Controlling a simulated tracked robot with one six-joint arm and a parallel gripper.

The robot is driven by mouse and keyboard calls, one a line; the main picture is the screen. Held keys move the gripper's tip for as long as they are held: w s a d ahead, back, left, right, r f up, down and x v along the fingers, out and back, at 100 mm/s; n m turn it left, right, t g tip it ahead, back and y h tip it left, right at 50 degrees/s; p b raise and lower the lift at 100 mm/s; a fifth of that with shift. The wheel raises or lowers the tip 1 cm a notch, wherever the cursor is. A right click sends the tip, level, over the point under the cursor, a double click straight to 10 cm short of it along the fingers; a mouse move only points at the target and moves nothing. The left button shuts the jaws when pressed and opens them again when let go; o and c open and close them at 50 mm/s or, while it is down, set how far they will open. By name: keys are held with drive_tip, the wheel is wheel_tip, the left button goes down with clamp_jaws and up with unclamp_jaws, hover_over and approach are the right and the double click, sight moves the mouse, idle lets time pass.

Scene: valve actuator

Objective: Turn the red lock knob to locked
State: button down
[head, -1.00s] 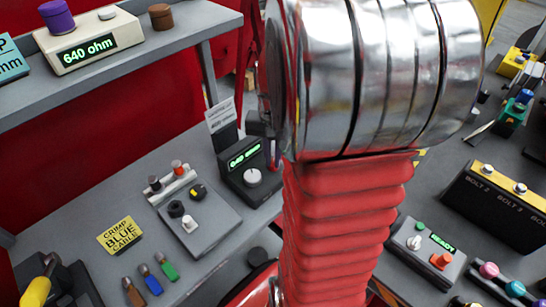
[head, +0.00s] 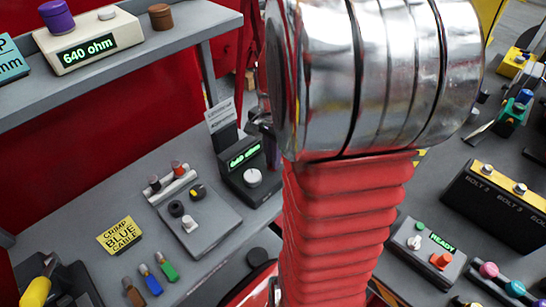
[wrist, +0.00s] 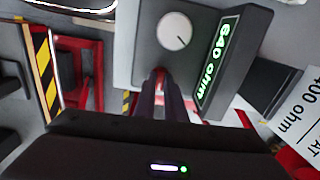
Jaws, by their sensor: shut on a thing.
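The dark resistance device (head: 236,178) with a "640 ohm" display (head: 243,155) and a white dial (head: 252,178) stands on the grey bench. In the wrist view its display (wrist: 220,60) and dial (wrist: 174,31) are close. My gripper (wrist: 160,85) has its dark fingers together at the device's near edge. The red lock knob (wrist: 160,74) shows only as a small red patch between the fingertips; its setting cannot be read. In the head view the dark wrist part (head: 262,123) shows beside the device, and my arm hides the fingertips.
A card (head: 220,115) stands behind the device. A grey panel with knobs (head: 200,222) lies to its left, near a yellow "crimp blue cable" sign (head: 119,235). A shelf (head: 130,50) overhangs at upper left. A "READY" box (head: 428,252) is at right.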

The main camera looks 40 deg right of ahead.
drive_tip(key=shift+w, duration=0.1)
drive_tip(key=c, duration=1.8)
unclamp_jaws()
drive_tip(key=shift+r, duration=0.1)
wheel_tip(320, 180, up, 14)
drive_tip(key=shift+f, duration=0.2)
